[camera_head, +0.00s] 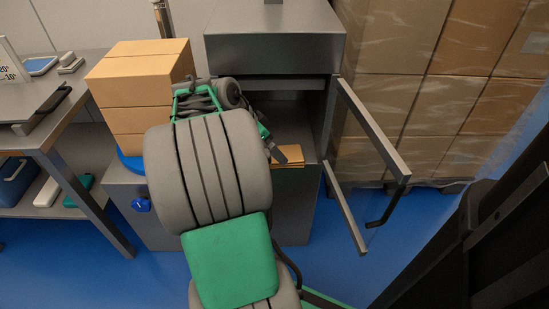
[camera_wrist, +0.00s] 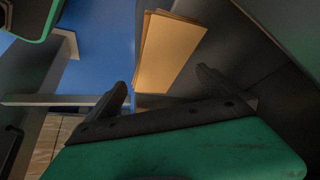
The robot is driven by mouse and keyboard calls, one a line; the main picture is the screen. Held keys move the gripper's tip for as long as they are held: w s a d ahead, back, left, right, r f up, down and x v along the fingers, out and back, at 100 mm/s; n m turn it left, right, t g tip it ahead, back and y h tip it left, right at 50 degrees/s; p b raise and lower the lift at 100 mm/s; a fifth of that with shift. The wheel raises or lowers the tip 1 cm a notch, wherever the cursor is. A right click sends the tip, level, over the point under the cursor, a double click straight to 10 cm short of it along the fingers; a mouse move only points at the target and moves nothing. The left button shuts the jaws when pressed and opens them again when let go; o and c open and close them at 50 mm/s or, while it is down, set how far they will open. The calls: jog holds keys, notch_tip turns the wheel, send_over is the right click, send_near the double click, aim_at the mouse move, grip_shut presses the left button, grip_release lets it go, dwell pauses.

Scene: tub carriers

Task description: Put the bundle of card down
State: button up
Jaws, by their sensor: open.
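The bundle of card (camera_wrist: 170,52) is a thin stack of tan sheets, slightly fanned at one edge. In the wrist view it lies just beyond and between the fingertips of my gripper (camera_wrist: 160,82), which is open. I cannot tell whether a finger touches it. In the head view a small part of the bundle (camera_head: 291,161) shows at the grey cabinet's (camera_head: 318,122) open front, below my gripper (camera_head: 284,152). My arm hides much of the bundle there. It seems to rest on the grey surface near its edge, though the contact is not clear.
The cabinet's frame-like door (camera_head: 372,125) stands open to the right. Wrapped cartons (camera_head: 425,95) are stacked behind it. A stack of brown boxes (camera_head: 137,85) stands left of my arm. A table (camera_head: 78,95) is at far left. Blue floor (camera_head: 340,262) is clear in front of the cabinet.

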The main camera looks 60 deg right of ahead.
aim_at(293, 152)
jog(key=b+x, duration=0.1)
jog(key=x, duration=0.1)
jog(key=b+x, duration=0.1)
jog(key=x, duration=0.1)
jog(key=shift+s+f+b, duration=0.1)
jog(key=shift+f+b, duration=0.3)
jog(key=shift+f, duration=0.05)
jog(key=shift+d+f, duration=0.1)
jog(key=shift+f, duration=0.05)
jog(key=c, duration=1.7)
